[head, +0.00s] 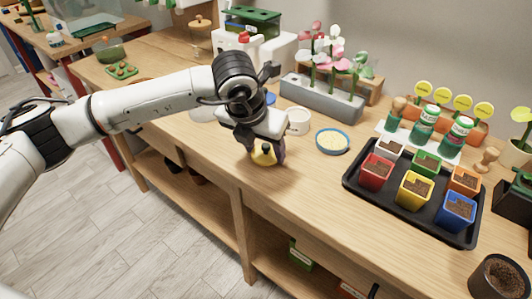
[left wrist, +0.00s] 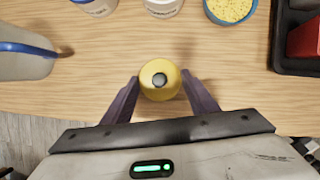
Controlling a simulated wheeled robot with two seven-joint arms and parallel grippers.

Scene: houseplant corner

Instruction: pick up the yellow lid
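The yellow lid (head: 263,156) is near the front edge of the wooden bench. In the head view the gripper partly hides the lid. My right gripper is not in view.
A white cup (head: 298,121) and a blue-rimmed bowl (head: 333,141) stand behind the lid. A black tray (head: 412,216) with several coloured pots lies to the right. A grey planter (head: 322,99) stands at the back. The bench strip in front of the bowl is clear.

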